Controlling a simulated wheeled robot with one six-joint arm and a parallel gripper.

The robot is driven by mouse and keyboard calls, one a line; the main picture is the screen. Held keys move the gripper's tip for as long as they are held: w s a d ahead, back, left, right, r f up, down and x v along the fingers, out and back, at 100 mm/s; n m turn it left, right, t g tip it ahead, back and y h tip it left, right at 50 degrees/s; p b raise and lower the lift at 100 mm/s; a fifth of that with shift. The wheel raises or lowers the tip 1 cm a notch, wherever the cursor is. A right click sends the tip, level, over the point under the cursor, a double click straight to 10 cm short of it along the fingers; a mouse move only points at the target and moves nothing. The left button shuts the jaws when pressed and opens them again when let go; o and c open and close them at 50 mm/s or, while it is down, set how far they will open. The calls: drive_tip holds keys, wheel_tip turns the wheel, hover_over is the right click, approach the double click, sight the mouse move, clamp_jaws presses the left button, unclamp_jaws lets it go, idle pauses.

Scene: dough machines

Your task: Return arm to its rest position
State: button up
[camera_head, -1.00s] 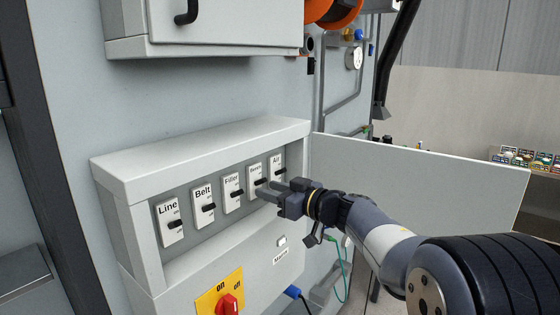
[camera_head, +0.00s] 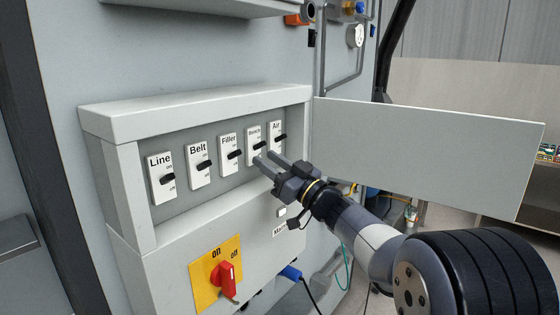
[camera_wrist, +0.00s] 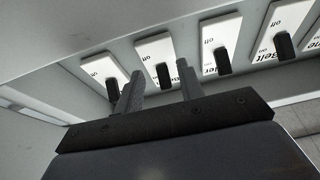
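My gripper (camera_head: 265,159) is in front of the switch box (camera_head: 190,111). Its two fingers are apart with nothing between them. The fingertips are just below the lever of the fourth switch (camera_head: 254,135); whether they touch it I cannot tell. The other switches are Line (camera_head: 159,164), Belt (camera_head: 198,150), Filler (camera_head: 228,139) and Air (camera_head: 276,126), all with black levers. In the wrist view the fingers (camera_wrist: 157,88) stand apart before the row of switches, near the Air switch (camera_wrist: 103,70) and the fourth one (camera_wrist: 154,44).
The box's open door (camera_head: 430,150) extends right, behind my arm. A red rotary knob (camera_head: 228,279) on a yellow plate (camera_head: 204,288) is below the switches. A blue plug (camera_head: 291,272) with a cable is beside it. A cabinet edge (camera_head: 210,8) overhangs above.

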drive_tip(key=shift+f+b, duration=0.35)
drive_tip(key=shift+b+v, duration=0.5)
drive_tip(key=shift+v, duration=1.85)
drive_tip(key=shift+r, duration=0.15)
